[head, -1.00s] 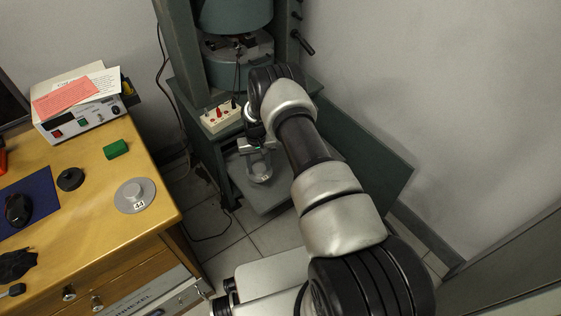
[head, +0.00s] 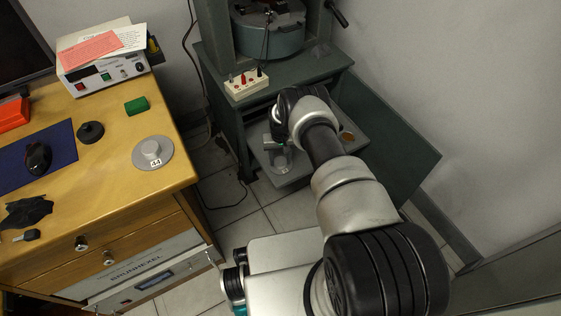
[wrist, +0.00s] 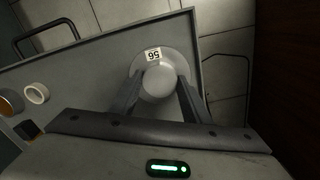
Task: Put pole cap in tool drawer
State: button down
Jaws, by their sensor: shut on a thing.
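The pole cap (wrist: 176,60) is a light grey disc with a round knob and a label reading 56 upside down. My gripper (wrist: 166,88) is shut on its knob, a finger on each side. In the head view my gripper (head: 275,145) and the pole cap (head: 281,162) are over the open tool drawer (head: 296,176) under the magnet stand. The drawer's grey floor and rim (wrist: 196,45) show in the wrist view. I cannot tell whether the disc touches the floor. My arm hides part of the drawer.
The drawer holds a white tape roll (wrist: 36,92), an amber roll (wrist: 9,103) and a dark block (wrist: 28,130). Another grey cap (head: 152,152), marked 44, lies on the wooden desk (head: 110,175). A socket box (head: 246,84) sits on the stand above the drawer.

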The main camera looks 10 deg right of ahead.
jog(key=shift+w+f, duration=0.1)
jog(key=shift+f, duration=0.1)
jog(key=shift+f, duration=0.2)
jog(key=c, duration=1)
grip_release()
